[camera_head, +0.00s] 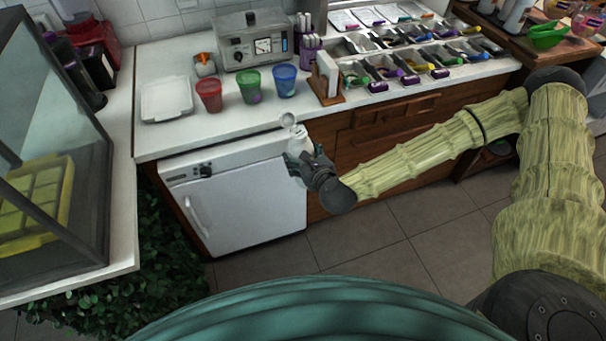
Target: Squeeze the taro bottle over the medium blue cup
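My gripper (306,165) is closed around a pale, whitish bottle (297,141) with its top end pointing up. A small round lid-like piece shows at the bottle's top. No label can be read, so I cannot tell whether it is the taro bottle. In the picture the bottle overlaps the counter's front edge, below and slightly right of the blue cup (285,82). The blue cup stands upright on the white counter, apart from the bottle. The gripper covers the lower part of the bottle.
A green cup (250,88) and a red cup (209,96) stand left of the blue cup. A wooden holder (326,80) stands to its right, with several topping trays beyond. A grey machine (253,42) stands behind. The counter strip (240,120) before the cups is clear.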

